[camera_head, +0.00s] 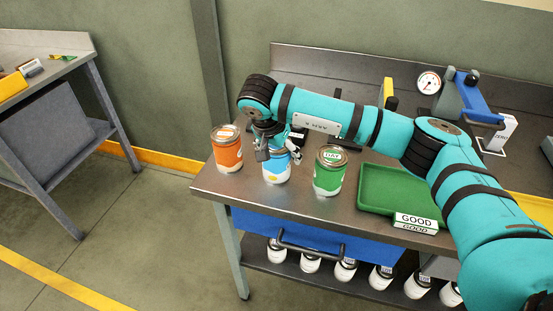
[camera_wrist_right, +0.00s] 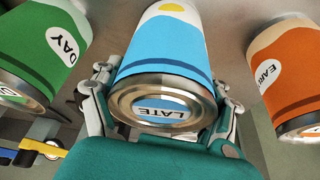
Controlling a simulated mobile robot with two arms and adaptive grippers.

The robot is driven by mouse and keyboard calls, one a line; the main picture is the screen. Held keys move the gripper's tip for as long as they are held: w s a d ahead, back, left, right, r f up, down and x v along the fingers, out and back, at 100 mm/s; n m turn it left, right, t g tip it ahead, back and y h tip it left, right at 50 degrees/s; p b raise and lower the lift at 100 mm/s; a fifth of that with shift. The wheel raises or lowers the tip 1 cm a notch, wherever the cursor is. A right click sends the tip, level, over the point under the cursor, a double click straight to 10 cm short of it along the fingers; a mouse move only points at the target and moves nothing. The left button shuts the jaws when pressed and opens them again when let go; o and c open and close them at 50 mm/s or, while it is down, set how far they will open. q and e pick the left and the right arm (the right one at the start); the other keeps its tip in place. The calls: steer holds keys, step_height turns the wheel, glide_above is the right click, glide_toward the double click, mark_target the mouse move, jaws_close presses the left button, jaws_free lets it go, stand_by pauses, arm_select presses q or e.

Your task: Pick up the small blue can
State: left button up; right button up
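The small blue can (camera_head: 276,172), with a white band and a silver lid, stands on the metal workbench between an orange can (camera_head: 227,153) and a green can (camera_head: 327,176). My right gripper (camera_head: 279,152) points down over it, hiding its lid in the head view. In the right wrist view the blue can (camera_wrist_right: 165,50) fills the space between the fingers of my right gripper (camera_wrist_right: 163,88). Its lid, labelled LATE, faces the camera. One finger is on each side; whether they touch the can is hard to tell. My left gripper is not in view.
The green can (camera_wrist_right: 38,50) and orange can (camera_wrist_right: 288,80) flank the gripper closely. A green tray (camera_head: 378,203) with a GOOD sign (camera_head: 416,221) lies to the right. A gauge (camera_head: 429,83) and blue device (camera_head: 478,100) stand behind. The bench's front edge is near the cans.

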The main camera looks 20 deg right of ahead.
steer(key=shift+f, duration=0.1)
steer(key=c, duration=0.6)
steer(key=shift+c, duration=0.2)
